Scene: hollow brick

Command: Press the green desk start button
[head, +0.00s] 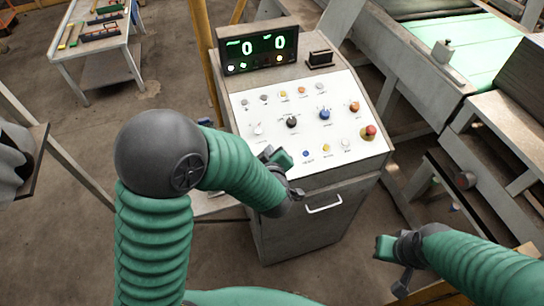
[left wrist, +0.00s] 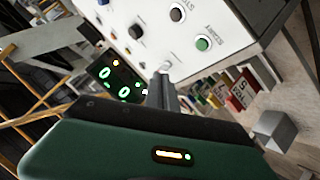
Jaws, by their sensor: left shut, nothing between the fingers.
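The green button (left wrist: 203,43), labelled START, shows on the white panel in the left wrist view. In the head view I cannot make it out; my left gripper covers that part of the panel. My left gripper (head: 268,154) is over the panel's lower left edge. In the left wrist view its fingers (left wrist: 164,72) are shut and empty, with the tip below and left of the green button and apart from it in the picture. My right gripper (head: 396,262) hangs to the right of the desk; its opening is unclear.
The control desk (head: 310,222) has a white panel (head: 273,109) with several other knobs and buttons, including a red one (head: 370,131). A display (head: 257,50) shows two zeros. A conveyor (head: 455,52) stands right; a table (head: 90,45) with parts stands far left.

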